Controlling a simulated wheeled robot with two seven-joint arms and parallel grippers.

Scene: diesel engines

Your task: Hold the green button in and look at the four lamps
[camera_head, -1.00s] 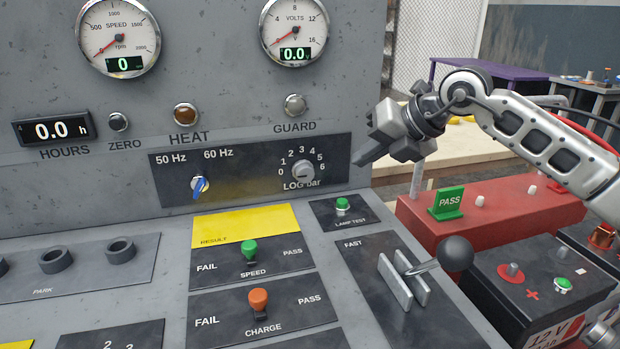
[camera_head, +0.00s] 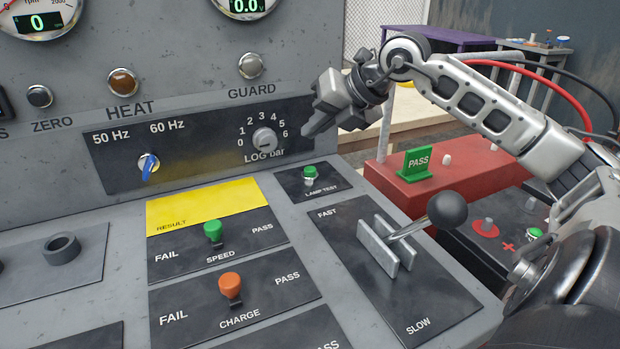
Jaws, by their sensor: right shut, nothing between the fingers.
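The green button (camera_head: 310,172) stands on a small black plate marked LAMP TEST, on the sloping desk. My right gripper (camera_head: 311,129) is shut and empty. It is above the green button in the picture, in front of the right end of the LOG bar plate, and shows apart from the button. Of the round lamp-like fittings on the upright panel, the HEAT one (camera_head: 122,82) is dull brown, and the GUARD one (camera_head: 250,66) and the ZERO one (camera_head: 40,97) are grey. None looks lit. I cannot tell which are the four lamps. My left gripper is out of view.
A lever with a black ball knob (camera_head: 447,210) sticks up right of the button, between FAST and SLOW. Green SPEED (camera_head: 213,231) and orange CHARGE (camera_head: 231,285) switches stand to the left.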

